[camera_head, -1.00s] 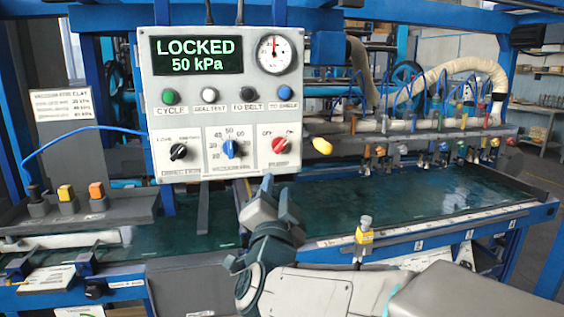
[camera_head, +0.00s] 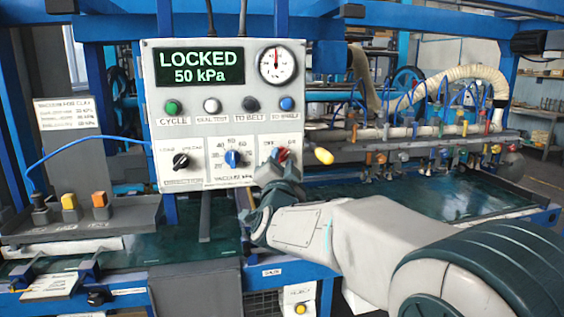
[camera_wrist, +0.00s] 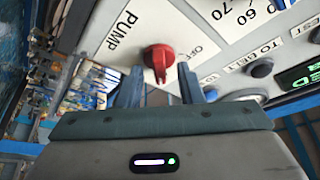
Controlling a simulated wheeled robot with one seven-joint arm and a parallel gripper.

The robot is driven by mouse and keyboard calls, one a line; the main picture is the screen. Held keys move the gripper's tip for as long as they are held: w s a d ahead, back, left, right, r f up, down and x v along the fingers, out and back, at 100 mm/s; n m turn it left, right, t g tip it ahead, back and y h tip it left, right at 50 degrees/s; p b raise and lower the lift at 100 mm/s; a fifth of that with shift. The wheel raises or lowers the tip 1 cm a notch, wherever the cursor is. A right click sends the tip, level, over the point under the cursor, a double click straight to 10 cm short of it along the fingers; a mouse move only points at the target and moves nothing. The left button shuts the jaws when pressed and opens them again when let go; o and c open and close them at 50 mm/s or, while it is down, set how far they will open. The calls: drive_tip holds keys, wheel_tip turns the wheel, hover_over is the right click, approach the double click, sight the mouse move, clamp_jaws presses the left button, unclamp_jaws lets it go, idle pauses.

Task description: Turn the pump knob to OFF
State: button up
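The red pump knob (camera_wrist: 158,58) sits on the white control panel, with the word PUMP on one side and OFF on the other in the wrist view. Its narrow end points toward my gripper's side. In the head view the knob (camera_head: 281,154) is partly hidden by my gripper (camera_head: 279,166), which is close in front of it. In the wrist view my gripper (camera_wrist: 161,70) is open, with one finger on each side of the knob's narrow end. I cannot tell whether the fingers touch it. The ON label is not readable.
The panel's screen (camera_head: 201,67) reads LOCKED 50 kPa. A blue vacuum knob (camera_head: 233,159) is left of my gripper, and a blue button (camera_head: 286,103) is just above. A yellow-tipped lever (camera_head: 323,156) sticks out close on the right.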

clamp_jaws()
